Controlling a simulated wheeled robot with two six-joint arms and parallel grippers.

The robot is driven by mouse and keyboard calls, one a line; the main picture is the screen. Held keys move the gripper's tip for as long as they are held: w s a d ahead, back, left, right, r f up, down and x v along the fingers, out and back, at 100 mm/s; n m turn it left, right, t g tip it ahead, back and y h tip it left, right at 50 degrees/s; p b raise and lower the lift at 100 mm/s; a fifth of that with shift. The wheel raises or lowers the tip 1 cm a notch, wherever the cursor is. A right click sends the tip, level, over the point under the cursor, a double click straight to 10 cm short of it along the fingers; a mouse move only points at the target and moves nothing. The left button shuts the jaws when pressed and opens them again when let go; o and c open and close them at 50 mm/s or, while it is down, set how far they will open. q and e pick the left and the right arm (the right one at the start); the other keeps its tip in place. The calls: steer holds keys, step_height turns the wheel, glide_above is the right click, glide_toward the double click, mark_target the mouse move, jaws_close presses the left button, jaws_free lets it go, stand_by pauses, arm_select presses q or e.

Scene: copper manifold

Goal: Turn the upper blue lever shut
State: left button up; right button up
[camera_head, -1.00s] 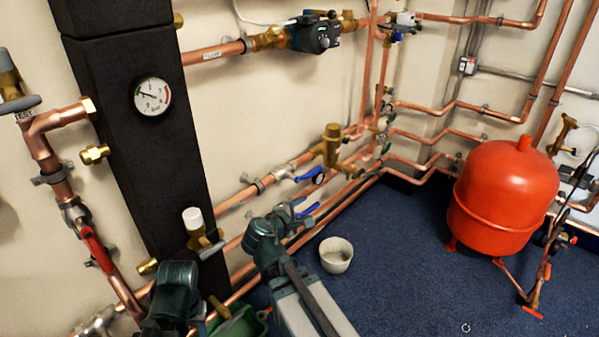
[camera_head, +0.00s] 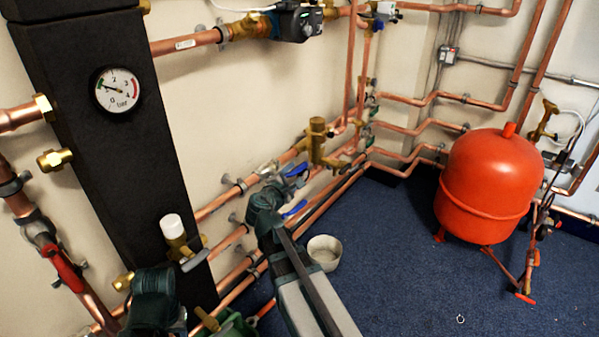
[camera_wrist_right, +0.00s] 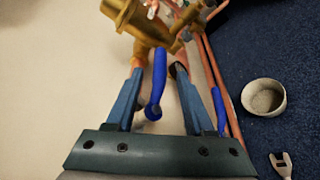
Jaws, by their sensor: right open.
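The upper blue lever (camera_head: 298,170) sits on a valve of the copper pipes low on the wall. In the right wrist view this blue lever (camera_wrist_right: 157,82) hangs between the two fingers of my right gripper (camera_wrist_right: 158,76). The fingers are open, with a gap visible on each side of the lever. In the head view my right gripper (camera_head: 283,184) is right at the lever and partly covers it. A lower blue lever (camera_head: 295,208) also shows in the right wrist view (camera_wrist_right: 218,108), outside the right finger. My left wrist (camera_head: 155,300) is at the bottom; its fingers are hidden.
A brass fitting (camera_wrist_right: 135,22) lies just beyond the fingertips. A pale bucket (camera_head: 325,252) stands on the blue floor beside my right arm. A red tank (camera_head: 488,185) is at the right. A black column with a gauge (camera_head: 117,90) is at the left. Open floor lies between bucket and tank.

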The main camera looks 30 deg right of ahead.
mark_target(297, 172)
steer(key=b+x, duration=0.1)
steer(key=x, duration=0.4)
steer(key=shift+w+d+f, duration=0.1)
steer(key=shift+w+d, duration=0.15)
steer(key=shift+d, duration=0.05)
jaws_close()
stand_by(1.2)
